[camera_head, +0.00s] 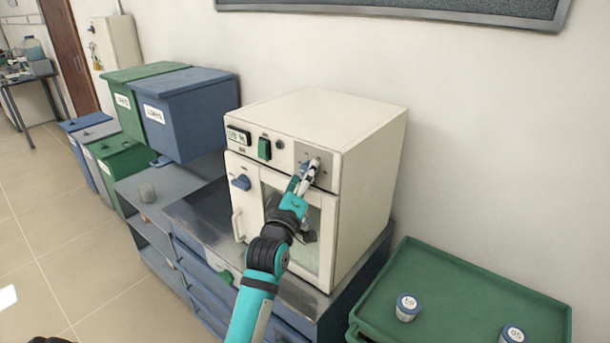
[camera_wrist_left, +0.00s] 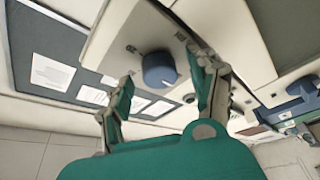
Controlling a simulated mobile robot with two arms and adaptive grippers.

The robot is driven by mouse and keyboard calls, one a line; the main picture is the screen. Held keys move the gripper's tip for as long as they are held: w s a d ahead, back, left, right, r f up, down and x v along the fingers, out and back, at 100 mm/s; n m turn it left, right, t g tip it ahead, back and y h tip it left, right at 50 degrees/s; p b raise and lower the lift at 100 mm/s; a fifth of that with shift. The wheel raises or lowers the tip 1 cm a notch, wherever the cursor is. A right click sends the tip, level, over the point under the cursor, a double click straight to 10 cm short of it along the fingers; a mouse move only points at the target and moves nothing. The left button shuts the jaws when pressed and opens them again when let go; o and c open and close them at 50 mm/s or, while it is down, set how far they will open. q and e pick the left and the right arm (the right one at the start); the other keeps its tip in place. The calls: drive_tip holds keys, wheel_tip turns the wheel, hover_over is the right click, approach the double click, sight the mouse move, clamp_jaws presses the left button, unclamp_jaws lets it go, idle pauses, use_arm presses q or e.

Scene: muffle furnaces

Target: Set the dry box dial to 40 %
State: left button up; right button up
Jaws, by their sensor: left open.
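The cream dry box (camera_head: 375,160) stands on a metal-topped cabinet. Its front panel carries a small dark display (camera_head: 238,135), too small to read surely, and a green switch (camera_head: 264,149). My left gripper (camera_head: 309,170) is at the panel's right part, in front of the dial, which it mostly hides in the head view. In the left wrist view the round blue dial (camera_wrist_left: 158,70) shows between and beyond the two open fingertips of the left gripper (camera_wrist_left: 163,82). I cannot tell whether a finger touches it. My right gripper is not in view.
A blue latch knob (camera_head: 241,182) and a white handle (camera_head: 237,224) are on the door's left side. Blue and green bins (camera_head: 190,115) stand to the left. A green tray (camera_head: 480,290) with small labelled jars (camera_head: 407,308) lies at right.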

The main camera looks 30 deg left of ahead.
use_arm(q)
drive_tip(key=c, duration=1.1)
drive_tip(key=shift+f+m, duration=0.1)
drive_tip(key=shift+m, duration=0.2)
drive_tip(key=shift+c, duration=0.3)
drive_tip(key=shift+a+f+m+t+h+b, duration=0.15)
drive_tip(key=shift+m+t+h+b, duration=0.3)
drive_tip(key=shift+m+h+b, duration=1.4)
drive_tip(key=shift+a+m+t+h+b, duration=0.2)
drive_tip(key=shift+m+t+h, duration=0.3)
drive_tip(key=shift+m, duration=2.8)
drive_tip(key=shift+a+f+m+t+h+b, duration=0.1)
drive_tip(key=shift+m+t+h+b, duration=0.25)
drive_tip(key=shift+m+h+b, duration=1.5)
drive_tip(key=shift+r+m+y+p, duration=0.1)
drive_tip(key=shift+m+y+p, duration=0.3)
drive_tip(key=shift+m+p, duration=0.5)
drive_tip(key=o, duration=1.2)
drive_tip(key=shift+c, duration=0.2)
